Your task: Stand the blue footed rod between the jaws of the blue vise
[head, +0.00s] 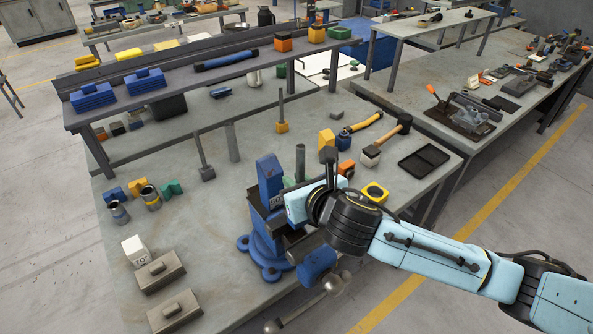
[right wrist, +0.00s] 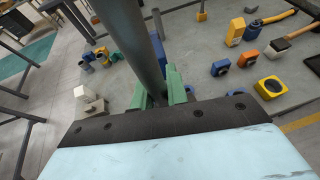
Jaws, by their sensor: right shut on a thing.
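The blue vise (head: 262,245) stands at the front edge of the grey bench in the head view, with its screw handle toward the front. My right gripper (head: 292,203) is over the vise and hides part of its jaws. It is shut on the blue footed rod, whose grey shaft (head: 300,161) rises about upright beside it. In the right wrist view the shaft (right wrist: 130,35) runs steeply up between the green finger pads of the gripper (right wrist: 158,92). The rod's foot is hidden, so I cannot tell whether it is between the jaws. My left gripper is out of view.
A grey footed rod (head: 207,172) and a yellow footed rod (head: 282,127) stand behind the vise. A white block (head: 135,251) and two grey blocks lie left. A yellow holed block (head: 375,193), mallet (head: 371,152) and black tray (head: 424,160) are right. A raised shelf (head: 210,85) spans the back.

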